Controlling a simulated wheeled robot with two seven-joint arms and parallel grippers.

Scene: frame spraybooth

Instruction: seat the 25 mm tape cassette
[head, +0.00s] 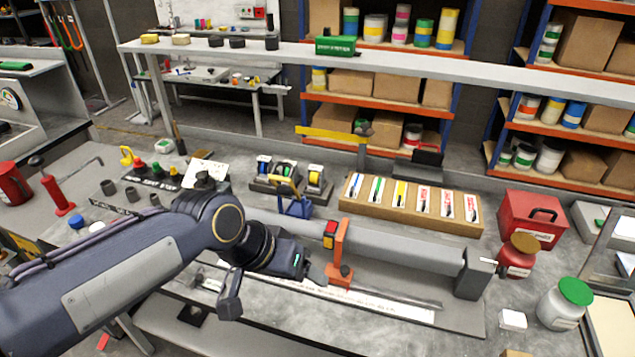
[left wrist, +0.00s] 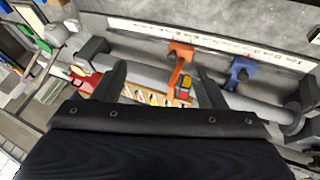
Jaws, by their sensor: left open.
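A dark rack (head: 262,187) behind the grey tube holds tape cassettes: one with blue (head: 264,165), one with green (head: 288,170) and one with yellow (head: 315,177). Their width marks are too small to read. An orange bracket (head: 341,250) stands at the grey tube (head: 405,248) with a red and yellow block (head: 329,234) beside it. A blue bracket (head: 298,207) is further left on the tube. My left gripper (head: 275,283) is open and empty in front of the tube, left of the orange bracket. In the left wrist view the orange bracket (left wrist: 181,68) shows between its fingers (left wrist: 162,80).
A wooden box (head: 410,205) of labelled cards stands behind the tube. A red toolbox (head: 532,220), a red jar (head: 517,257) and a green-lidded jar (head: 565,303) stand at the right. A white-marked strip (head: 385,307) lies along the bench front.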

